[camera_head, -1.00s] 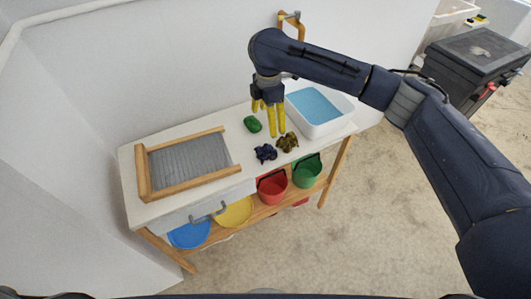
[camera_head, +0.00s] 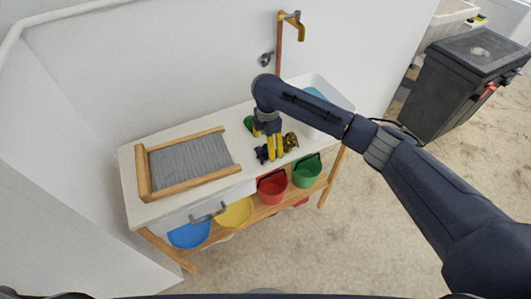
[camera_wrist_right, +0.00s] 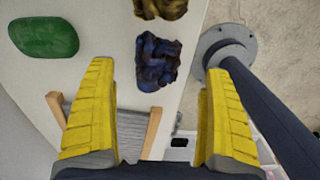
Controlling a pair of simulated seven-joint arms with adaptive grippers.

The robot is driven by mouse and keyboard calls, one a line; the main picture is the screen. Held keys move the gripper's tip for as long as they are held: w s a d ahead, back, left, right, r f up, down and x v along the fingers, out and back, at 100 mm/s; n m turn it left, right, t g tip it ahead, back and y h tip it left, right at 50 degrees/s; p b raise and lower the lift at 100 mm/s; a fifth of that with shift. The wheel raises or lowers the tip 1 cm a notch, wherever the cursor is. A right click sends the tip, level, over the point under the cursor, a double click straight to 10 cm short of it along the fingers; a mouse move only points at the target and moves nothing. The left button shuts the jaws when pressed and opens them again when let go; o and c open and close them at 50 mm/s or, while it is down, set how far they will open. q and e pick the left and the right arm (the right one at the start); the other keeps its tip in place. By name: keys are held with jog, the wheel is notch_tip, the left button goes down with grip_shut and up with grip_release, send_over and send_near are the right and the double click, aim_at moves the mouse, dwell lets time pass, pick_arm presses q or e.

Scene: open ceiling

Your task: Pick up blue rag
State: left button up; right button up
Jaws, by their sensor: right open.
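The blue rag (camera_head: 262,153) is a crumpled dark blue lump on the white counter (camera_head: 185,204), partly covered by my gripper in the head view. In the right wrist view the blue rag (camera_wrist_right: 157,62) lies near the counter's edge, ahead of and between the two yellow fingers. My right gripper (camera_head: 275,158) is open and empty, just above the counter by the rag. Its fingers also show wide apart in the right wrist view (camera_wrist_right: 158,100). My left gripper is not in view.
A brownish-yellow rag (camera_head: 291,141) lies right beside the blue one. A green object (camera_head: 250,124) lies behind. A wood-framed washboard (camera_head: 188,163) is at left, a white basin (camera_head: 338,98) at right.

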aim_at(266, 150)
jog(key=shift+a+f, duration=0.15)
jog(key=shift+f, duration=1.15)
jog(key=shift+a+f, duration=0.1)
jog(key=shift+f, duration=1.15)
jog(key=c, duration=0.8)
jog(key=shift+c, duration=0.2)
